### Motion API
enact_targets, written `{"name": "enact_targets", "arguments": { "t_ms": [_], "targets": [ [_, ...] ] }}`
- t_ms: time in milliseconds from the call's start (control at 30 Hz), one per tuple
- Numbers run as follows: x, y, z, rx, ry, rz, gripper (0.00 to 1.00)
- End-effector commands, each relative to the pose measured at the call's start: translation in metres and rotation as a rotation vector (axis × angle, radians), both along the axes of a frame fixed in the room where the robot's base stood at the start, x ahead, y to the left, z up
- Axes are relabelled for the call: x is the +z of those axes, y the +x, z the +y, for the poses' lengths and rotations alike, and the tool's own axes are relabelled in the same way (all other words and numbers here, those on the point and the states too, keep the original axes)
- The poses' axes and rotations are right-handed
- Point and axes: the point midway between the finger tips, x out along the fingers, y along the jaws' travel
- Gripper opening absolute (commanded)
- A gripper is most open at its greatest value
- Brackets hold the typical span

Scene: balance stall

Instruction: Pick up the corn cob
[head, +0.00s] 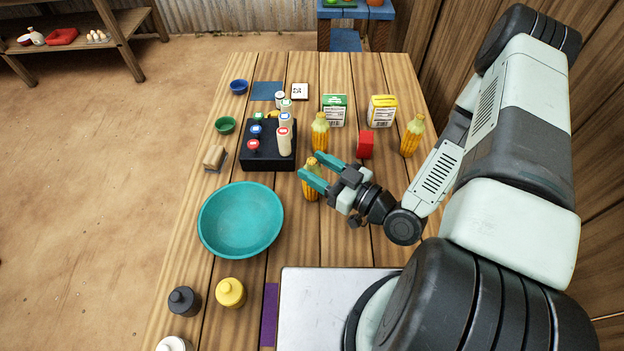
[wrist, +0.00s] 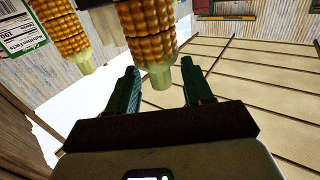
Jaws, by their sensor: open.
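Three yellow corn cobs with pale tops stand upright on the wooden table (head: 335,235). The nearest corn cob (head: 311,188) is at my gripper (head: 309,166), whose green fingers are apart and partly cover it in the head view. The second corn cob (head: 320,133) stands behind it, and the third corn cob (head: 411,137) is at the right. In the wrist view a corn cob (wrist: 150,38) has its pale end between the open fingertips (wrist: 159,68), with a gap visible on each side. Another corn cob (wrist: 64,30) shows to its left.
A red block (head: 366,144), a green box (head: 334,109) and a yellow box (head: 382,110) stand behind my gripper. A black rack (head: 258,162) with several capped pieces is at the left. A teal bowl (head: 241,220) is in front of it.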

Motion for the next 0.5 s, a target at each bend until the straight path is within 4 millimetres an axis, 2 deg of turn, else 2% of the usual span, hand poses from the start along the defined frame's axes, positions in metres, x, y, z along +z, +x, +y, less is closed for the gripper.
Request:
{"name": "enact_targets", "arguments": {
  "t_ms": [133,367,500],
  "targets": [
    [0.0001,0.0092,0.0124,0.001,0.000,-0.002,0.51],
    [0.0000,0.0106,0.0137,-0.001,-0.001,-0.001,0.51],
    [0.0000,0.0104,0.0136,-0.001,-0.001,-0.001,0.32]
  ]
}}
